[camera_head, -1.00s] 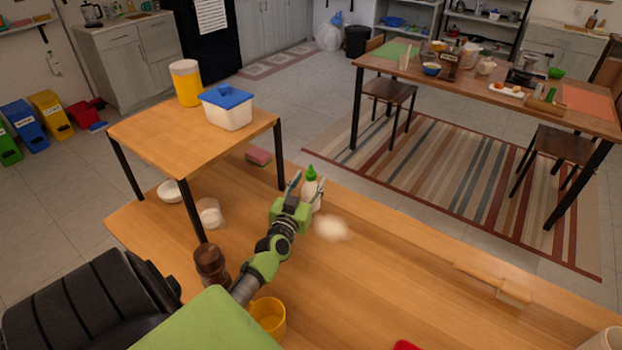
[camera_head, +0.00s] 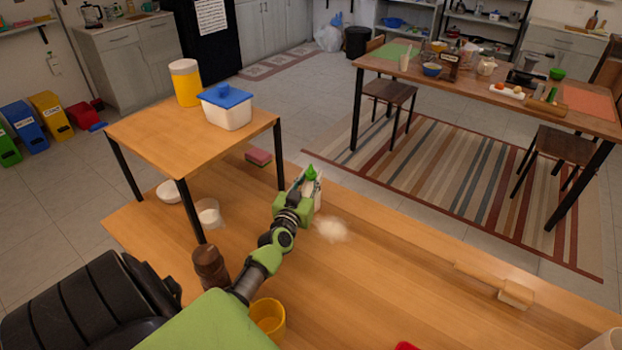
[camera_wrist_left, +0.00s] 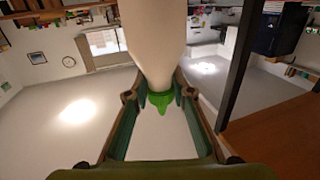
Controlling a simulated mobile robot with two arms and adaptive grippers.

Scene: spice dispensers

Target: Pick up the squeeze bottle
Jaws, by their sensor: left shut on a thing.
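The squeeze bottle (camera_head: 311,173) is white with a green pointed cap and stands near the far edge of the wooden counter. My left gripper (camera_head: 303,185) is shut on it, with a finger on either side. In the left wrist view the white bottle body (camera_wrist_left: 153,40) fills the top middle, and its green cap points down between the fingers (camera_wrist_left: 160,97). The gripper hides part of the bottle in the head view, so I cannot tell if its base touches the counter. My right gripper is not in view.
A raised wooden stand (camera_head: 190,137) holds a blue-lidded tub (camera_head: 228,112) and a yellow canister (camera_head: 186,86). A brown mill (camera_head: 210,268), a yellow cup (camera_head: 268,318) and a whitish patch (camera_head: 332,229) are near my arm. The counter's middle right is mostly clear.

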